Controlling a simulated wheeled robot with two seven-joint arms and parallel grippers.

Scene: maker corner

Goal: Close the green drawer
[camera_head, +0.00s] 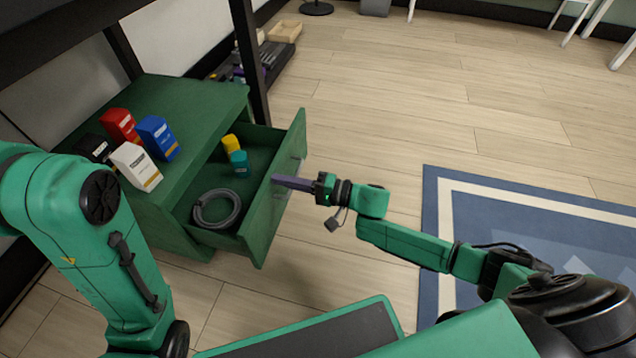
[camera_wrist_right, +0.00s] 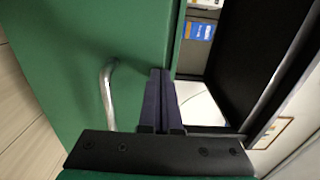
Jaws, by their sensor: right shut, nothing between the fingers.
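The green drawer (camera_head: 262,228) is pulled open from the green cabinet (camera_head: 200,98) in the head view. Inside it are a coiled grey cable (camera_head: 217,208), a yellow block (camera_head: 231,143) and a teal block (camera_head: 239,162). My right gripper (camera_head: 276,179) is shut and empty, its fingertips at the drawer front. In the right wrist view the shut fingers (camera_wrist_right: 160,100) lie over the green front, right of its metal handle (camera_wrist_right: 107,95). I cannot tell if they touch it. My left gripper is not in view; only my left arm shows.
Red (camera_head: 120,126), blue (camera_head: 158,137), white (camera_head: 135,166) and black (camera_head: 95,148) boxes stand on the cabinet top. A dark post (camera_head: 250,60) rises behind the cabinet. A blue rug (camera_head: 445,200) lies to the right; the wooden floor beyond the drawer is clear.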

